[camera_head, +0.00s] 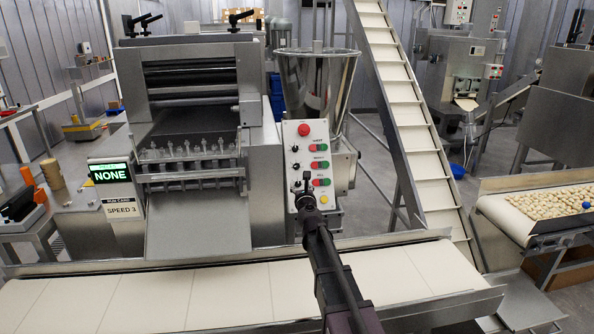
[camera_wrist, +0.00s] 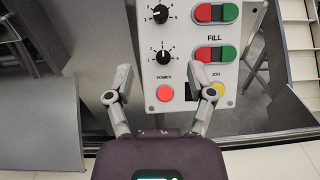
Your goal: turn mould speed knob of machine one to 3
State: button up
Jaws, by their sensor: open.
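The control panel (camera_head: 306,150) of the machine is a pale plate with a red button at the top, red-green button pairs and small black knobs. In the wrist view, an upper black knob (camera_wrist: 160,14) and a lower black knob (camera_wrist: 163,57) have numbered dials. I cannot read a mould speed label or make out either setting for certain. My gripper (camera_wrist: 170,78) is open and empty in front of the lower panel, its fingertips spread either side of the lower knob and below it. In the head view my gripper (camera_head: 306,186) hides the panel's lower left.
A red POWER button (camera_wrist: 164,93), yellow JOG button (camera_wrist: 216,92) and FILL buttons (camera_wrist: 215,54) are close to my fingers. A pale conveyor (camera_head: 150,296) runs along the front.

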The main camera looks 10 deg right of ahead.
aim_at(297, 168)
jog(key=shift+w, duration=0.1)
jog(key=shift+w+d, duration=0.15)
jog(key=shift+w, duration=3.25)
jog(key=shift+w+d, duration=0.15)
jog(key=shift+w, duration=3.25)
grip_shut()
